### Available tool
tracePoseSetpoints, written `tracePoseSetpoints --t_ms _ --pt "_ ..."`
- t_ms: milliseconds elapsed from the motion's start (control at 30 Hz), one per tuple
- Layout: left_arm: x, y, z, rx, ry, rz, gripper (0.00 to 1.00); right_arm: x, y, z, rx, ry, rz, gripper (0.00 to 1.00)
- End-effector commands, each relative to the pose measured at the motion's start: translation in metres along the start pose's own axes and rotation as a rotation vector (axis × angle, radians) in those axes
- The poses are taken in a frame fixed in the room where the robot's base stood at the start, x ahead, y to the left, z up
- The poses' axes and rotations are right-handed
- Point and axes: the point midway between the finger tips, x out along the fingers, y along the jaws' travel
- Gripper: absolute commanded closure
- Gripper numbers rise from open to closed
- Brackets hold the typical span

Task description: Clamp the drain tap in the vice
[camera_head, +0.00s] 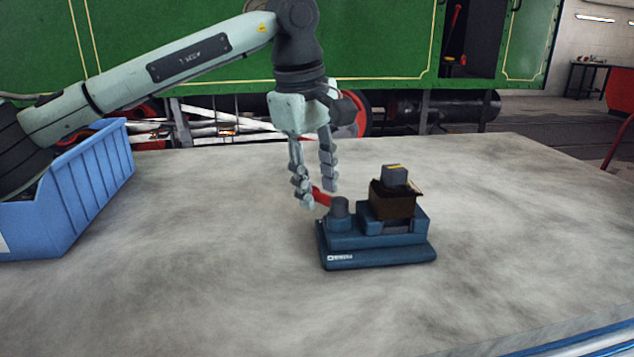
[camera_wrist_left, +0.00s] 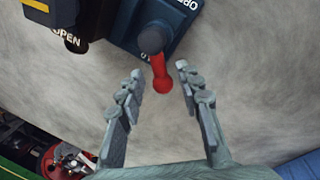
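The blue vice (camera_head: 375,255) stands on the workbench. Its red lever (camera_head: 321,196) sticks out from a round dark knob (camera_head: 340,207) on the left of its top. A dark brown block with a grey top (camera_head: 393,200), seemingly the drain tap, sits upright at the vice's right side; whether the jaws press on it cannot be told. My left gripper (camera_head: 318,195) is open and points down at the lever. In the left wrist view the red lever's end (camera_wrist_left: 162,84) lies between the two spread fingers, with gaps on both sides. My right gripper is not in view.
A blue bin (camera_head: 95,185) stands at the bench's left, under my left arm. The grey bench top (camera_head: 520,220) is clear right of and in front of the vice. The green tram (camera_head: 380,40) stands behind the bench. OPEN lettering (camera_wrist_left: 66,40) shows on the vice.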

Motion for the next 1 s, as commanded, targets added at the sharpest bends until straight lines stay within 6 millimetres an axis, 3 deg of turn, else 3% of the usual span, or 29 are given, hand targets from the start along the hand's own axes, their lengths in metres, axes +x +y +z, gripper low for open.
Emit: tracePoseSetpoints --t_ms 167,600,800,1000 --pt "-0.014 0.000 0.000 0.000 0.001 0.001 0.65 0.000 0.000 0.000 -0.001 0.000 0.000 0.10" --pt "-0.100 0.001 0.000 0.000 0.001 0.003 0.65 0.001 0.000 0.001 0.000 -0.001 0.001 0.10" --pt "-0.118 0.000 0.000 -0.001 0.001 0.001 0.65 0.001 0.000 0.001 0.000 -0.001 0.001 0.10" --pt "-0.120 0.000 0.000 0.000 0.000 0.000 0.65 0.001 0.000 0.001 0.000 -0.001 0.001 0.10"
